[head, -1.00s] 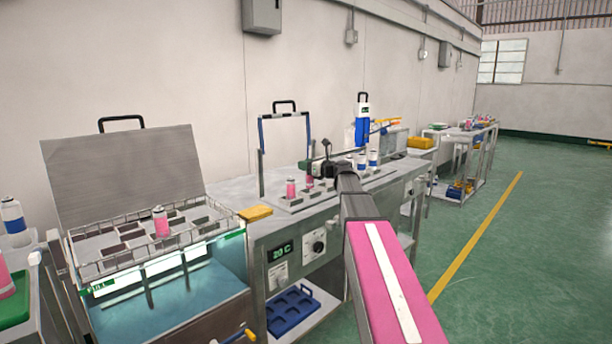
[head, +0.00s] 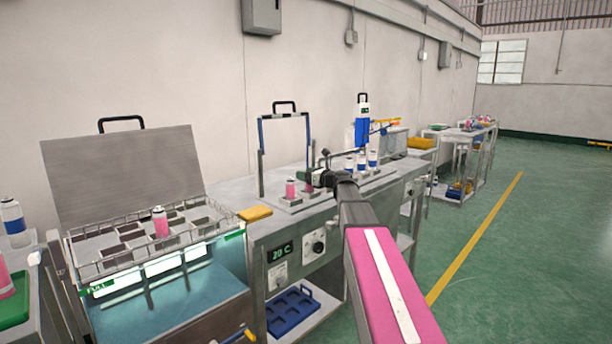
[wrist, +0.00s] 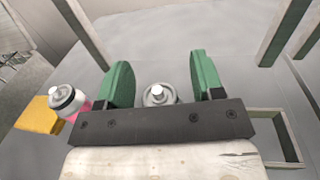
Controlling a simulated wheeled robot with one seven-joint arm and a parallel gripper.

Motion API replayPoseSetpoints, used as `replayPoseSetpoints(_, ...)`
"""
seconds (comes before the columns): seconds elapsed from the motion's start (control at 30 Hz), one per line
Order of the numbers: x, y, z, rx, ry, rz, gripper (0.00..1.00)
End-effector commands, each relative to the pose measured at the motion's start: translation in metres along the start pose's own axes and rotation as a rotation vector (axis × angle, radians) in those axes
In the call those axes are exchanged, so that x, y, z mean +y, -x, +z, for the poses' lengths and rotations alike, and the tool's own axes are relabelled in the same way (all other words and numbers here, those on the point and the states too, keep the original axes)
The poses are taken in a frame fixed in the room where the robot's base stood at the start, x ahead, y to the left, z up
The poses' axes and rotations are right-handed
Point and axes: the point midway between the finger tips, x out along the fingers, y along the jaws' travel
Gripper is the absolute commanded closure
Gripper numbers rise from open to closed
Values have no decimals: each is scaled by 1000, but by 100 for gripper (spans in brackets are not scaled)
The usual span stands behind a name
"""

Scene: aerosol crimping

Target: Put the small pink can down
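The small pink can (head: 309,187) stands on the bench fixture plate (head: 322,196), partly hidden in the head view by my gripper (head: 310,178). In the wrist view its grey top and white valve (wrist: 160,94) lie between the two green fingers of my gripper (wrist: 161,80). A gap shows on each side of the can, so the fingers are open around it and look apart from it. The can looks upright; its base is hidden in the wrist view.
Another pink can (head: 290,188) stands just left; it also shows in the wrist view (wrist: 70,102). Blue-and-white cans (head: 361,162) stand to the right. A raised guard frame (head: 262,155) is behind. A yellow block (head: 255,213) lies at the bench's left end, beside a wire rack (head: 150,262).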

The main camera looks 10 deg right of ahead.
Motion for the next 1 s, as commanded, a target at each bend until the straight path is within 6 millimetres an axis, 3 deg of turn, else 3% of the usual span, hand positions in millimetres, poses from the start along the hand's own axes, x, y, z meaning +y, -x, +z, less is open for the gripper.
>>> replayPoseSetpoints(0.1, 0, 0, 3, 0, 1, 0, 39)
replayPoseSetpoints(0.23, 0, 15, 2, 0, 0, -2, 39)
replayPoseSetpoints(0.7, 1, 102, 2, 0, 0, -2, 39)
replayPoseSetpoints(1.0, 0, 120, 2, 0, 0, 0, 39)
